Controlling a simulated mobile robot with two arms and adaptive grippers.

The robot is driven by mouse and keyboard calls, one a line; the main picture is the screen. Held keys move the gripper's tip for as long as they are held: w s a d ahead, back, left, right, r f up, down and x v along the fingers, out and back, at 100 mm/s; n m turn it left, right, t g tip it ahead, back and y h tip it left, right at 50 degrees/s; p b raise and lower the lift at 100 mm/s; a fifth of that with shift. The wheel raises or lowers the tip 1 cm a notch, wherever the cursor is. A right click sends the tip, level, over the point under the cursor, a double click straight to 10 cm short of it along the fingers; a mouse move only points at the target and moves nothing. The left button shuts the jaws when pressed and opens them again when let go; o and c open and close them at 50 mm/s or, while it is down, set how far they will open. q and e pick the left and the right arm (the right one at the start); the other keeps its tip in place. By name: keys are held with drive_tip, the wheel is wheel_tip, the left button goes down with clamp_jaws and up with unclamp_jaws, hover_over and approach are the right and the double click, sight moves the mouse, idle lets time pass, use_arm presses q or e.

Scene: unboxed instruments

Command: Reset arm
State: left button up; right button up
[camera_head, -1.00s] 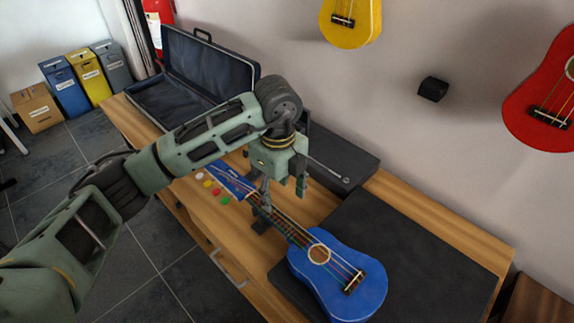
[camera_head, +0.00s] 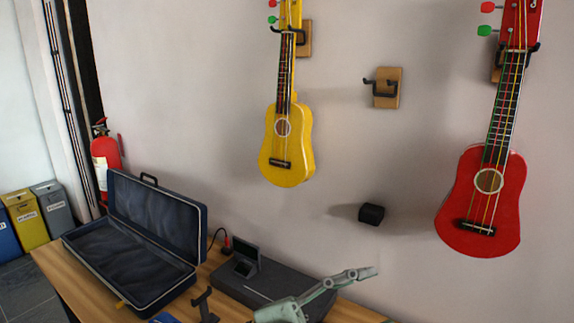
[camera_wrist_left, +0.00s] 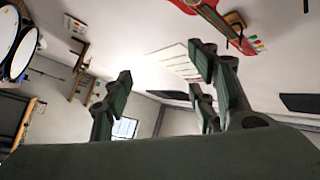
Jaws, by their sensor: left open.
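My left gripper (camera_head: 350,282) shows at the bottom edge of the head view, partly cut off, with its fingers pointing right toward the wall. In the left wrist view my left gripper (camera_wrist_left: 160,98) is open, with nothing between its fingers. Most of my left arm is out of the head view. My right gripper is in neither view. A small blue piece (camera_head: 163,318) at the bottom edge looks like the blue ukulele's headstock; the rest of that ukulele is out of view.
An open dark-blue case (camera_head: 130,255) lies on the wooden table (camera_head: 75,287). A black flat box (camera_head: 262,284) and a small black stand (camera_head: 204,305) are beside it. A yellow ukulele (camera_head: 287,150) and a red ukulele (camera_head: 480,205) hang on the wall, with an empty hook (camera_head: 382,88) between them.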

use_arm(q)
drive_tip(key=w+a+n+t+y, duration=0.4)
drive_tip(key=a+n+t+y, duration=0.1)
drive_tip(key=a+n+t, duration=0.25)
drive_tip(key=w+a+n+t+y, duration=0.5)
drive_tip(key=a+n+t, duration=0.2)
drive_tip(key=n+t, duration=0.2)
drive_tip(key=s+a+f+n+g+y, duration=0.2)
drive_tip(key=a+f+n+g+y, duration=0.15)
drive_tip(key=a+f+y, duration=0.55)
drive_tip(key=s+a+f+n+g+y, duration=0.3)
drive_tip(key=a+f+n, duration=0.25)
drive_tip(key=f, duration=0.75)
drive_tip(key=s+a+f+m+g+h, duration=0.1)
drive_tip(key=s+a+f+g, duration=0.1)
drive_tip(key=s+f+g, duration=0.65)
drive_tip(key=s+a+f+m+g, duration=0.15)
drive_tip(key=s+f, duration=0.45)
drive_tip(key=s, duration=0.7)
wheel_tip(320, 180, down, 27)
drive_tip(key=s+g, duration=0.1)
drive_tip(key=s, duration=0.2)
drive_tip(key=s+a+f+g, duration=0.1)
drive_tip(key=s+a+f, duration=0.1)
drive_tip(key=s+f, duration=1.2)
drive_tip(key=shift+s+a, duration=0.25)
drive_tip(key=shift+s, duration=0.5)
